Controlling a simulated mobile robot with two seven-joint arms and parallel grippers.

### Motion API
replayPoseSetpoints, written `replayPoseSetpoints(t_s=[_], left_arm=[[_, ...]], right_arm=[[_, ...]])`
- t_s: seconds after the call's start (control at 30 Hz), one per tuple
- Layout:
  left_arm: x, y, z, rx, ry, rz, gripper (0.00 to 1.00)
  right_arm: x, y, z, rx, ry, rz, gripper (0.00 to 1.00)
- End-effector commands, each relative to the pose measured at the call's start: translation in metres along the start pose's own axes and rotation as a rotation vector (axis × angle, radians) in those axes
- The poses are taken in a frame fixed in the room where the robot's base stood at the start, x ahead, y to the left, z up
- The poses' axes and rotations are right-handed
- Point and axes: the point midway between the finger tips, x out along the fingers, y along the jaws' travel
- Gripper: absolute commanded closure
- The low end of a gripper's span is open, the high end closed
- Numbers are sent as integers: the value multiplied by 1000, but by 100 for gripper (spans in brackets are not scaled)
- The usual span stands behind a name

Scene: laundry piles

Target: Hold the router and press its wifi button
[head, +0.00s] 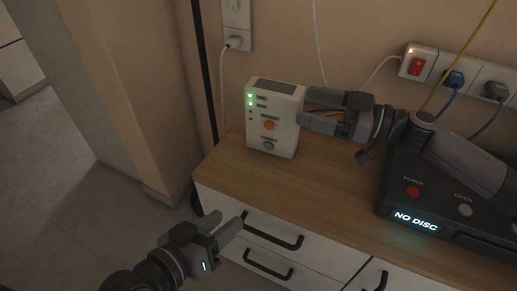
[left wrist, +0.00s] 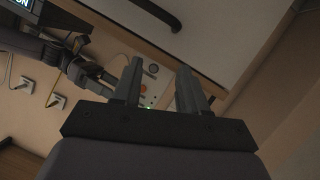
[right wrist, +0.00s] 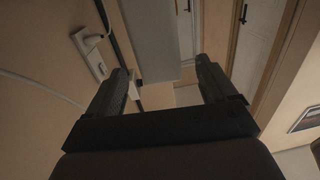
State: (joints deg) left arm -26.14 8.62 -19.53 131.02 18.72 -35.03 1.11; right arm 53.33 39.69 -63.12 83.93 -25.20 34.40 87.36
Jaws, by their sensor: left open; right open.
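The white router (head: 285,122) stands upright on the wooden cabinet top near its left end. Its front has green lights, an orange button (head: 269,125) and a grey button (head: 268,145); the labels are too small to read. My right gripper (head: 304,106) is open at the router's right edge; I cannot tell whether the fingers touch it. The router is not clearly identifiable in the right wrist view. My left gripper (head: 226,218) is open and empty, low in front of the cabinet. In the left wrist view the router (left wrist: 151,92) shows between the open fingers, some way off.
A dark disc player (head: 460,240) reading "NO DISC" fills the cabinet's right side. A power strip (head: 450,75) with several cables is on the wall behind. The cabinet top (head: 325,185) is clear before the router. Drawer handles (head: 272,236) stick out near my left gripper.

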Motion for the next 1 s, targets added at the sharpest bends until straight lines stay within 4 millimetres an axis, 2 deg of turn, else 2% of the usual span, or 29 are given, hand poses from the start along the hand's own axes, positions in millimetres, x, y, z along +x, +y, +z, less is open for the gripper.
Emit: replayPoseSetpoints(t_s=[0.57, 1.0], left_arm=[[39, 26, -47, -383, 15, 80, 57], [58, 11, -74, -625, 49, 20, 57]], right_arm=[[0, 0, 0, 0, 1, 0, 15], [0, 0, 0, 0, 1, 0, 15]])
